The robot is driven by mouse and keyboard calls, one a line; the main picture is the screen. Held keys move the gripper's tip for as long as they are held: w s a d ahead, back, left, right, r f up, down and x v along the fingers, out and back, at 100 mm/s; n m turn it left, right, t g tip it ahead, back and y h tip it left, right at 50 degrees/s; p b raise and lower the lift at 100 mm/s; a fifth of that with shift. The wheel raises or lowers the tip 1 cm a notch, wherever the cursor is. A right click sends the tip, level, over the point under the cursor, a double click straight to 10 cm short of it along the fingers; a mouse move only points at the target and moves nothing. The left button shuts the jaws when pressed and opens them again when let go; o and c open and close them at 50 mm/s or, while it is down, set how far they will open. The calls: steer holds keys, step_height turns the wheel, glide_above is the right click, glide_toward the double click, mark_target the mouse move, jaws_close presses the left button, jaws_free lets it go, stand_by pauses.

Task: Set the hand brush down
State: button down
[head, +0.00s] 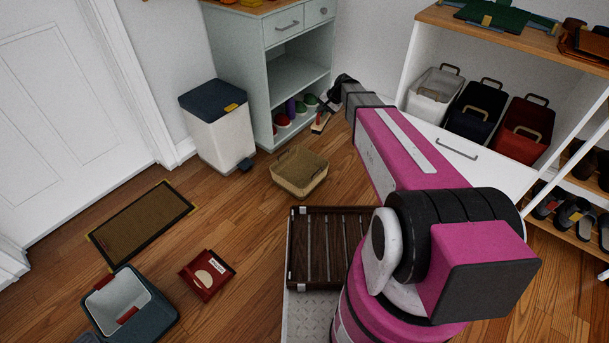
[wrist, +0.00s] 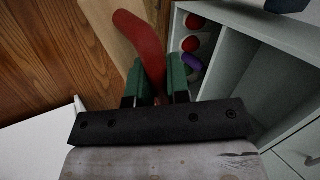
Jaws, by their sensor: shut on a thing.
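The hand brush shows in the wrist view as a curved red handle (wrist: 143,38) running up from between my fingers. My gripper (wrist: 157,82), with green finger pads, is shut on this handle. In the head view my gripper (head: 331,103) is beyond my pink arm, beside the open pale-green cabinet. The brush (head: 320,122) hangs under it, a small red and tan shape close to the floor. I cannot tell whether it touches the floor. The bristles are not clear in either view.
The pale-green cabinet (head: 264,113) holds several coloured round items on its bottom shelf. A tan basket (head: 299,187), a white bin (head: 222,138), a doormat (head: 138,227), a red dustpan-like item (head: 207,274) and a cooler box (head: 160,318) stand on the floor. Bare floor lies between them.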

steer(key=w+a+f+m, duration=0.1)
steer(key=a+f, duration=0.2)
steer(key=f, duration=1.1)
steer(key=w+a+f+m+t, duration=0.1)
steer(key=a+f, duration=0.2)
steer(key=f, duration=1)
steer(key=w+a+f+m+h, duration=0.1)
steer(key=a+f, duration=0.2)
steer(key=f, duration=1.1)
steer(key=shift+w+a+f+t, duration=0.1)
steer(key=shift+a+f+t, duration=0.2)
steer(key=shift+a+f, duration=0.05)
steer(key=shift+f, duration=0.15)
steer(key=c, duration=1.2)
jaws_free()
steer(key=shift+o, duration=0.5)
